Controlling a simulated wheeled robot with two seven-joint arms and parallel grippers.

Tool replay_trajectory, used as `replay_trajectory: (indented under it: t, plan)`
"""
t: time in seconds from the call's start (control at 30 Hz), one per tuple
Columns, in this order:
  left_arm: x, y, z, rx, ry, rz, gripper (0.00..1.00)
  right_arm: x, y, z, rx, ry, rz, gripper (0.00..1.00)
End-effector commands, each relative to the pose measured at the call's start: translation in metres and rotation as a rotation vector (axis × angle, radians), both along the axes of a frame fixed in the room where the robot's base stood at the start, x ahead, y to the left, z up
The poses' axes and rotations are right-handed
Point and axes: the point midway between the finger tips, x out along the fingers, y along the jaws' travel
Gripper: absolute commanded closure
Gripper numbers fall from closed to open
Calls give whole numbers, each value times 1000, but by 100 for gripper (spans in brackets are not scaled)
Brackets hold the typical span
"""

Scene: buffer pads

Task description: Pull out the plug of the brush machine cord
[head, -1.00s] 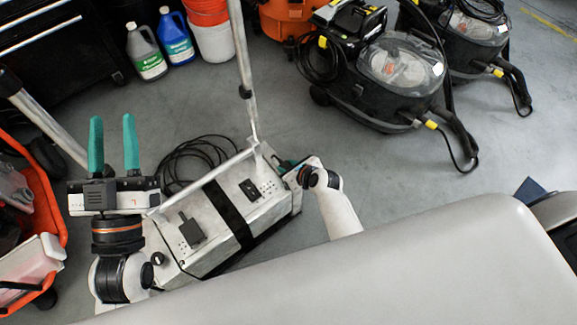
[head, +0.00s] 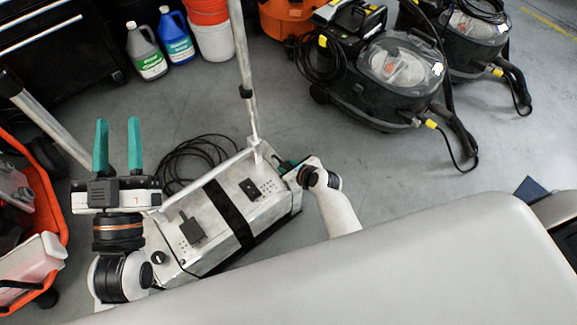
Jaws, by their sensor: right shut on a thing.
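The brush machine is a silver-grey metal box (head: 218,207) with a black band, low on the floor at centre left. Its black cord (head: 190,158) lies coiled on the floor behind it. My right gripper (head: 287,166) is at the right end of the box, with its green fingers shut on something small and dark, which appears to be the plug. The fingers and the box edge hide most of it. My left gripper (head: 118,122) is open and empty, fingers pointing up the picture, left of the machine.
A metal pole (head: 245,80) rises from the machine's handle. Two black vacuum machines (head: 385,75) stand at the upper right. Bottles (head: 176,40) and a bucket (head: 212,42) are at the back. An orange cart (head: 52,190) is at the left. Grey floor is open at centre right.

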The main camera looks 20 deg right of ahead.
Motion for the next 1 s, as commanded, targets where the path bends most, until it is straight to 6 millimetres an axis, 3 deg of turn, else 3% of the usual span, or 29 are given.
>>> replay_trajectory:
  t: [1.0]
  plan:
    - [5,2,-19,33,124,9,64,0,0,-2,0,-1,0,100]
